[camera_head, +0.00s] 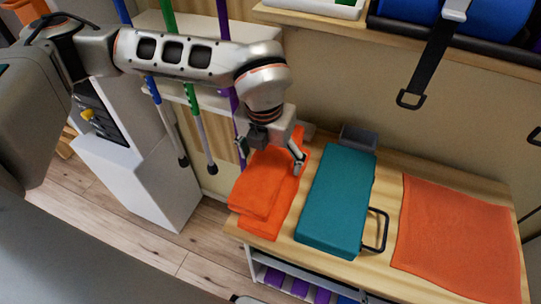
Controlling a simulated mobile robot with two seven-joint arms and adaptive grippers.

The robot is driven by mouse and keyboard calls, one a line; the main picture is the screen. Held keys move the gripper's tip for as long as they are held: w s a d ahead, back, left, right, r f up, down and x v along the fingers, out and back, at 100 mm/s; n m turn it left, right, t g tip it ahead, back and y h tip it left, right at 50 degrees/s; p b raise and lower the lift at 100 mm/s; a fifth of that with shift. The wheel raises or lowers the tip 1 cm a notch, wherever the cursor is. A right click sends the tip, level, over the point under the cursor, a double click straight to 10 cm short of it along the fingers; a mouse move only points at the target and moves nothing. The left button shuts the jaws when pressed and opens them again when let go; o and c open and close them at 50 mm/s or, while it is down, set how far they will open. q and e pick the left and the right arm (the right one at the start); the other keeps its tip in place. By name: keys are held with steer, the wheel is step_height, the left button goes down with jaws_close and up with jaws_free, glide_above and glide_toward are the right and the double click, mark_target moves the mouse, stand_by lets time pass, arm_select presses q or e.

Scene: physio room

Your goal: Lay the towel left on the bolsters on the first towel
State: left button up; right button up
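My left gripper (270,160) hangs over the back part of folded orange towels at the left end of the wooden bench. Its fingers are spread apart, one on each side, with no towel visibly pinched between them. An upper folded towel (257,190) lies on a lower orange towel (262,227), which shows at the front and right edges. Whether the fingertips touch the cloth I cannot tell. Blue bolsters (497,15) lie on a shelf at the top right; no towel shows on the visible part of them. My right gripper is not in view.
A teal block (336,200) with a dark handle (377,230) stands right of the towels. A flat orange cloth (455,240) covers the bench's right end. A grey box (358,138) is behind. Colored poles (194,100) stand left; a black strap (433,62) hangs from the shelf.

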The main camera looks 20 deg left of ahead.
mark_target(269, 161)
arm_select(q)
steer(key=shift+r, duration=0.25)
steer(key=r, duration=0.4)
steer(key=r+p, duration=0.1)
steer(key=r, duration=0.1)
steer(key=shift+s, duration=0.4)
steer(key=shift+s+r, duration=0.15)
steer(key=shift+r, duration=0.45)
